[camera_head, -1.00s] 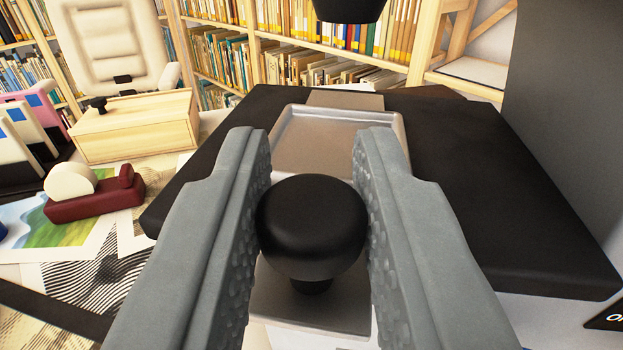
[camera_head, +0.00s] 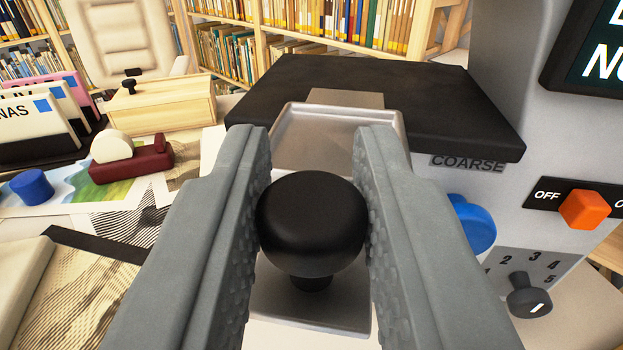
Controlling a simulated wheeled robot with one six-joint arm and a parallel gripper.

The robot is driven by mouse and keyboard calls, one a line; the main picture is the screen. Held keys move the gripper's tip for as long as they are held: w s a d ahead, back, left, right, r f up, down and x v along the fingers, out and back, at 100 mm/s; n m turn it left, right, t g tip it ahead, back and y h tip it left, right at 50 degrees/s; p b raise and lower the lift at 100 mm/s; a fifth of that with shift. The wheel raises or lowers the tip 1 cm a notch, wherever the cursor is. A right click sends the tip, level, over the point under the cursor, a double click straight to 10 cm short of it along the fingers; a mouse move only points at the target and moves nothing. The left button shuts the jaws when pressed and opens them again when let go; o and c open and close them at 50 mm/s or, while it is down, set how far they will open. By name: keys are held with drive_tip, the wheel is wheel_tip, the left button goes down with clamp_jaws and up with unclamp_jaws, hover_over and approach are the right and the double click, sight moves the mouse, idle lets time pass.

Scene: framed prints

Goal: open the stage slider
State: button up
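My gripper (camera_head: 311,225) is shut on a round black knob (camera_head: 311,220), with a rough finger pad against each side of it. The knob stands on the stage slider, a silver metal tray with a raised rim. Its far part (camera_head: 318,140) shows between and beyond my fingers, and its near plate (camera_head: 315,308) shows under the knob. The slider extends toward me from the black stage plate (camera_head: 440,105). The fingers hide the slider's middle sides.
Right of the slider is a grey machine body with a blue knob (camera_head: 472,224), an orange switch (camera_head: 584,209) and a numbered dial (camera_head: 529,296). Prints, a maroon blotter-like tool (camera_head: 132,163), a blue cylinder (camera_head: 31,187) and a wooden box (camera_head: 160,103) lie left.

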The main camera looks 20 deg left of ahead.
drive_tip(key=o, duration=0.3)
drive_tip(key=shift+o, duration=0.2)
drive_tip(key=v, duration=1.7)
drive_tip(key=shift+s+d, duration=0.15)
drive_tip(key=shift+s, duration=0.05)
drive_tip(key=s+d+r+m+h, duration=0.1)
drive_tip(key=s+d+r+h, duration=0.1)
drive_tip(key=s+d+r, duration=0.55)
drive_tip(key=s+d+r+m+t+h, duration=0.1)
drive_tip(key=s+d+r, duration=0.25)
drive_tip(key=s, duration=0.65)
drive_tip(key=s+d+r+m+h, duration=0.1)
drive_tip(key=s+d+r+h, duration=0.1)
drive_tip(key=s+d+r, duration=0.45)
drive_tip(key=s+d+f+m+h, duration=0.1)
drive_tip(key=s+d, duration=0.2)
drive_tip(key=s, duration=1.3)
drive_tip(key=s+d+f+m+h, duration=0.1)
drive_tip(key=s+d, duration=0.2)
drive_tip(key=s, duration=1.4)
drive_tip(key=shift+d+f+h, duration=0.3)
drive_tip(key=shift+d, duration=0.1)
